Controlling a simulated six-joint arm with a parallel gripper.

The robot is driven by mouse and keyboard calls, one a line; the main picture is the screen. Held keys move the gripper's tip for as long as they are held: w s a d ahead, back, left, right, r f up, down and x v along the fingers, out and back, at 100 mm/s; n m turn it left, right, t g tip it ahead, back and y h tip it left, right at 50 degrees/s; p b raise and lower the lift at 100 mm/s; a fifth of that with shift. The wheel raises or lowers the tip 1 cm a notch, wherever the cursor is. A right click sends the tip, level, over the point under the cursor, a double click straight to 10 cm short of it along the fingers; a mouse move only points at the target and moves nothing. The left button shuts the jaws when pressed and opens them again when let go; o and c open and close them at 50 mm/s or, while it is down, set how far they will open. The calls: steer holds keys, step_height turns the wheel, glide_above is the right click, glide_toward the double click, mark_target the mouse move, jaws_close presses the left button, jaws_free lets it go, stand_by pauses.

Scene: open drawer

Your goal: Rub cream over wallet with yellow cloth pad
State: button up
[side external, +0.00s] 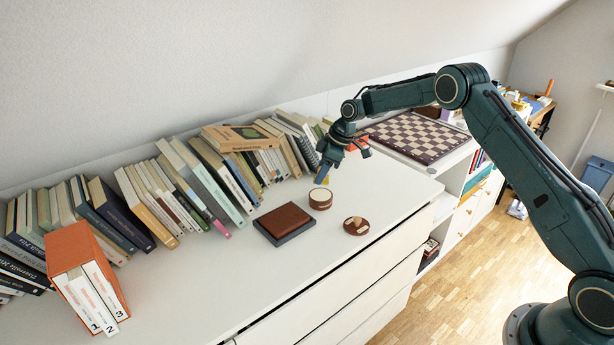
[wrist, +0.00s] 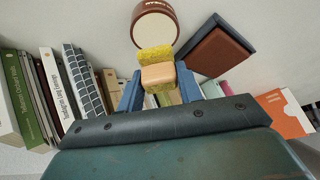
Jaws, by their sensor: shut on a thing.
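My gripper (side external: 322,176) is shut on the yellow cloth pad (wrist: 155,56), holding it by its pale wooden block (wrist: 158,76) between two blue fingers. The pad's yellow face points away from the gripper. The pad is just above and behind a round brown tin (side external: 320,199) with a cream-coloured top; the tin also shows at the top of the wrist view (wrist: 156,27). I cannot tell whether pad and tin touch. The brown wallet (side external: 284,220) lies flat on a dark blue base (side external: 300,235), left of the tin, and also shows in the wrist view (wrist: 215,55).
A brown disc with a wooden knob (side external: 357,227) lies right of the wallet, near the white top's front edge. Leaning books (side external: 200,180) line the back. An orange box of books (side external: 88,275) stands at left. A chessboard (side external: 420,135) lies at right. The top in front is clear.

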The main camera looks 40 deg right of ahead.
mark_target(321, 195)
steer(key=shift+f, duration=1.9)
steer(key=shift+f, duration=0.55)
stand_by(0.6)
steer(key=shift+r, duration=0.1)
steer(key=shift+r, duration=3.45)
steer(key=shift+s+a, duration=0.15)
steer(key=s+a+r+m+h, duration=0.1)
steer(key=s+m, duration=0.3)
steer(key=s, duration=0.5)
steer(key=s+a+r+m+t+h, duration=0.1)
steer(key=s+a+m, duration=0.3)
steer(key=s, duration=0.6)
steer(key=shift+s+a+r+m+h, duration=0.25)
steer(key=shift+s+r+m+h, duration=0.05)
steer(key=shift+r+m+h, duration=0.3)
